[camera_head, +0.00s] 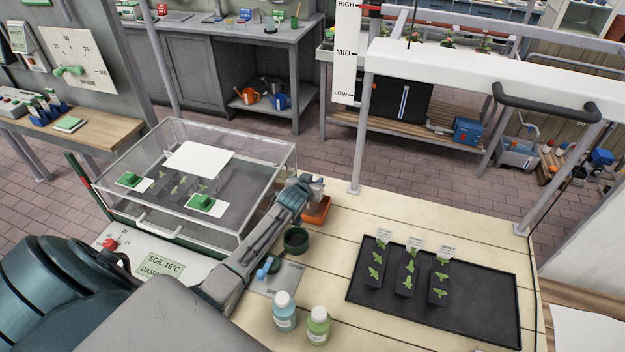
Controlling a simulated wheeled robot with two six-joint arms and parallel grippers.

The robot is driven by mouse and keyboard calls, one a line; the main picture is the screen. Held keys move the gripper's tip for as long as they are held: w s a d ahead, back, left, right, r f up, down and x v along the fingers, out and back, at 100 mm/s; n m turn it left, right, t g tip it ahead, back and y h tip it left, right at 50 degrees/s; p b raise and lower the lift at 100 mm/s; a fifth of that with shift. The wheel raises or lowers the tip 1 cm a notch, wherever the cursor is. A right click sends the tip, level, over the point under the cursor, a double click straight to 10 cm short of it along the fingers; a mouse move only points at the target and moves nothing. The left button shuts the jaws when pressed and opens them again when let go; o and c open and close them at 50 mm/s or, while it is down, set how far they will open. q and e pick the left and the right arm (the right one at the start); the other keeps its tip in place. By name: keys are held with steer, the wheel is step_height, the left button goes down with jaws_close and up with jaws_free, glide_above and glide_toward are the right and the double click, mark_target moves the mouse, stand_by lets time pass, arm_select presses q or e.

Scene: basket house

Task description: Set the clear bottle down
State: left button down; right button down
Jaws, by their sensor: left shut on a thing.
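My left arm reaches in from the lower left, and its gripper (306,187) is over the table just right of the clear-walled box. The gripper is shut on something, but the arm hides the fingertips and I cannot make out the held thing. No clear bottle can be picked out with certainty. A bottle with pale blue contents (285,316) and a bottle with green contents (318,328), both white-capped, stand upright at the table's front edge, apart from the gripper. My right gripper is not in view.
An orange pot (318,212) and a dark round pot (296,241) are close by the gripper. The clear-walled box (270,157) stands to the left. A black tray (480,300) with seedling strips lies right. Bare planks of the table (345,245) show between pots and tray.

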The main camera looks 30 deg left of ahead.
arm_select(q)
steer(key=shift+f, duration=0.2)
steer(key=c, duration=1)
jaws_free()
steer(key=shift+f, duration=0.1)
steer(key=shift+c, duration=0.2)
steer(key=b+v, duration=0.3)
steer(key=v, duration=0.9)
